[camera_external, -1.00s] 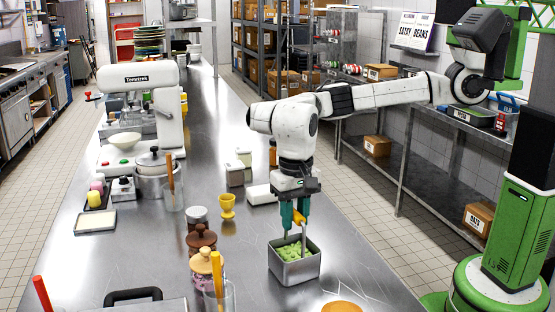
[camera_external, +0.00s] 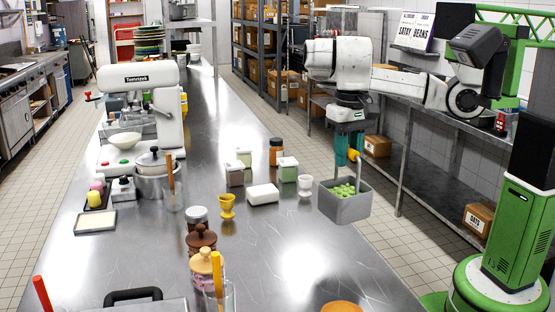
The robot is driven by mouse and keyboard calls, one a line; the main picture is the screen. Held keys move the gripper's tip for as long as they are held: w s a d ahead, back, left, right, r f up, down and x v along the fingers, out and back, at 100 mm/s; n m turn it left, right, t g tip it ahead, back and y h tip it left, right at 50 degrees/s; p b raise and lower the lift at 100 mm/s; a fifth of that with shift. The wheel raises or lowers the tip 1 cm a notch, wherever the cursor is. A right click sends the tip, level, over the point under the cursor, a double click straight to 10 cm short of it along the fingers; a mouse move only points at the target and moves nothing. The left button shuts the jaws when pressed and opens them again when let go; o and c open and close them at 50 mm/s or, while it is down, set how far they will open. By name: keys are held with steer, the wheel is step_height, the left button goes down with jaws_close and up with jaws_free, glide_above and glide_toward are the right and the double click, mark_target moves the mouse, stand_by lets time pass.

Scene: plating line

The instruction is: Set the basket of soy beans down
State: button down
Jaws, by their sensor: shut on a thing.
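The grey basket of soy beans (camera_external: 344,209) has green beans (camera_external: 343,190) inside. My gripper (camera_external: 347,168) points straight down with its fingers at the basket's far side, shut on the basket. The basket looks level. It is at the right edge of the steel table (camera_external: 270,260), and its right part shows against the floor beyond the edge. It appears raised, though its exact height above the table cannot be told. The lower finger parts are partly hidden by the basket and beans.
A white cup (camera_external: 305,186), a white block (camera_external: 263,195), small containers (camera_external: 288,170) and an orange-brown jar (camera_external: 276,152) stand left of the basket. A yellow egg cup (camera_external: 227,206) and lidded jars (camera_external: 202,244) are further left. The table's front middle is clear.

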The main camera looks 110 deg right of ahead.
steer(key=shift+s+d+r, duration=0.1)
steer(key=shift+s+r, duration=0.15)
steer(key=shift+s, duration=0.3)
steer(key=s+d+m, duration=0.2)
steer(key=d, duration=1.5)
steer(key=w+d+f+p, duration=0.1)
steer(key=w+f+p, duration=0.1)
steer(key=w+f, duration=1)
steer(key=shift+w+f, duration=0.35)
steer(key=shift+w, duration=0.45)
steer(key=shift+d+f, duration=0.1)
steer(key=shift+f, duration=0.05)
steer(key=c, duration=0.9)
jaws_free()
steer(key=shift+o, duration=0.2)
